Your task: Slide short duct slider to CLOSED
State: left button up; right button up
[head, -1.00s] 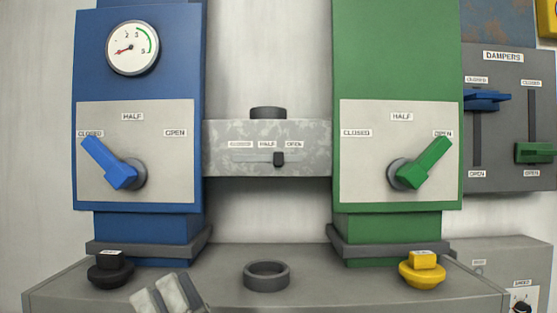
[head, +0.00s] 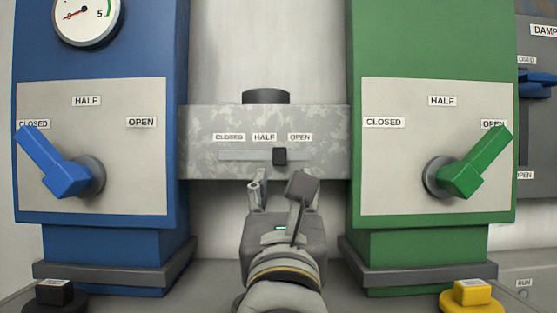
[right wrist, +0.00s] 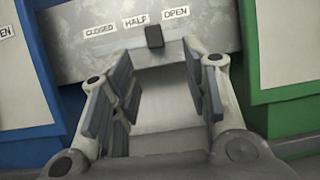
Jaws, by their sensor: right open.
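The short duct slider is a small black knob (head: 280,156) in a horizontal slot on the grey mottled duct (head: 330,145). It stands between the HALF and OPEN labels. The CLOSED label (head: 229,137) is at the slot's left end. My right gripper (head: 278,187) is open and empty just below and in front of the knob, pointing at the duct. In the right wrist view the knob (right wrist: 154,36) shows beyond the open fingertips (right wrist: 157,62), roughly between them and apart from them. My left gripper is out of view.
A blue unit (head: 100,245) with a blue lever at CLOSED stands left. A green unit (head: 430,245) with a green lever at OPEN stands right. Black (head: 54,292) and yellow (head: 472,292) knobs sit low in front. A dark cylinder (head: 266,97) tops the duct.

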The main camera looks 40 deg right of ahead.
aim_at(279, 155)
jog(key=p+x, duration=0.1)
jog(key=x, duration=0.1)
jog(key=p+x, duration=0.2)
jog(key=r+p+x, duration=0.1)
jog(key=p+x, duration=0.1)
jog(key=x, duration=0.1)
jog(key=shift+a, duration=0.35)
jog(key=p+x, duration=0.1)
jog(key=x, duration=0.1)
jog(key=shift+w+d+r, duration=0.1)
jog(key=shift+w+d, duration=0.05)
jog(key=shift+w, duration=0.25)
jog(key=shift+d, duration=0.15)
jog(key=shift+c, duration=0.8)
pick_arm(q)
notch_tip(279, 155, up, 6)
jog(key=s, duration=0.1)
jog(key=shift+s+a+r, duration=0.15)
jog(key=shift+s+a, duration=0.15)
pick_arm(e)
grip_shut()
